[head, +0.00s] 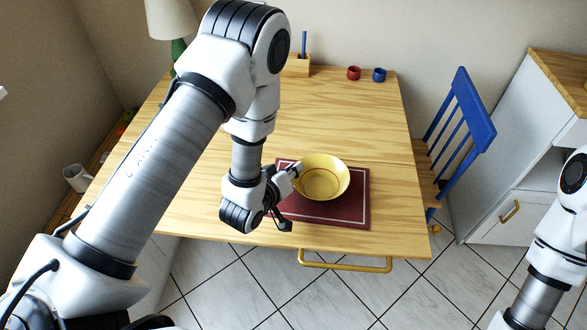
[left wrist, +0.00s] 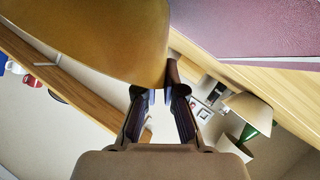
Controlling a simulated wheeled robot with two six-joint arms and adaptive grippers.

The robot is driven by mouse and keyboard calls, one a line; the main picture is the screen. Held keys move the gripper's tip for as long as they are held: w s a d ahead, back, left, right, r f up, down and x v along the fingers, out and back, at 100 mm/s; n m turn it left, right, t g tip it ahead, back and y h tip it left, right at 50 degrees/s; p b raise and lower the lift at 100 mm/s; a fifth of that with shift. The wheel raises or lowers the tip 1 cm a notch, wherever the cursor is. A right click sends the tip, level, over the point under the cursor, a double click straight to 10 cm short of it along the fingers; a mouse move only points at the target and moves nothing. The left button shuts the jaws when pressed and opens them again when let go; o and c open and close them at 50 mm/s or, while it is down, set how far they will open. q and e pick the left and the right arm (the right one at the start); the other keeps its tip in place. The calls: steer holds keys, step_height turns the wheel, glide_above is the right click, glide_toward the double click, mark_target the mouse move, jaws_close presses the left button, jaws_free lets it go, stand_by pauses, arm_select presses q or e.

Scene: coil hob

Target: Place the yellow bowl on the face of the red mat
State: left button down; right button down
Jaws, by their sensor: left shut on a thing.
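The yellow bowl (head: 323,183) is upright over the red mat (head: 345,213) in the head view and hides much of it. I cannot tell whether the bowl rests on the mat or is held a little above it. My left gripper (head: 294,171) is shut on the bowl's left rim. In the left wrist view the bowl (left wrist: 110,40) fills the upper left, with its rim between the fingertips of the gripper (left wrist: 160,93). The mat (left wrist: 255,28) shows at the upper right. My right arm enters at the right of the head view; its gripper is out of frame.
The wooden table (head: 330,115) is largely clear behind the mat. A red cup (head: 353,73), a blue cup (head: 379,75) and a wooden holder (head: 298,66) stand at its back edge. A blue chair (head: 466,130) stands to the right.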

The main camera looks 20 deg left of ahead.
arm_select(q)
steer(key=shift+f, duration=0.2)
steer(key=c, duration=1.3)
jaws_free()
